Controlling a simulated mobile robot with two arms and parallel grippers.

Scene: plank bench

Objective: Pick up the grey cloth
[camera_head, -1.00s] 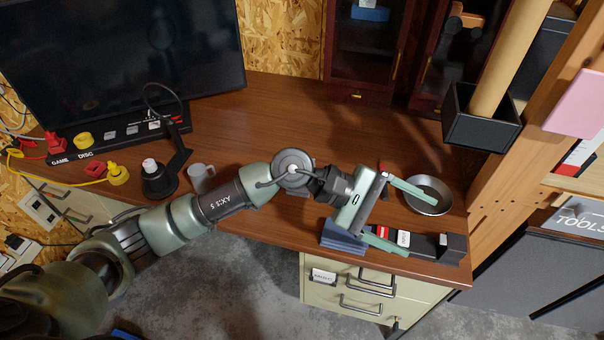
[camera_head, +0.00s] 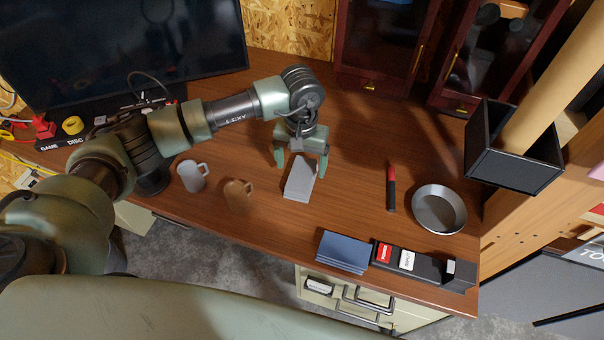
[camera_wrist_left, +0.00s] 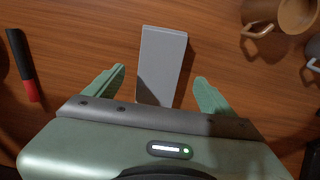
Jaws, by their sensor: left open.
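The grey cloth (camera_head: 300,179) is a flat folded rectangle on the wooden bench, near its middle. It also shows in the left wrist view (camera_wrist_left: 161,65), its near end hidden by the gripper body. My left gripper (camera_head: 300,174) is open, pointing down at the cloth, with a green finger on each side of it. In the left wrist view the fingertips (camera_wrist_left: 160,77) stand apart, with the cloth between and beyond them and bare wood on both sides. The fingers do not touch the cloth there. My right gripper is not in view.
A grey mug (camera_head: 191,176) and a brown mug (camera_head: 238,194) stand left of the cloth. A red-and-black marker (camera_head: 391,188) and a metal bowl (camera_head: 439,209) lie to the right.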

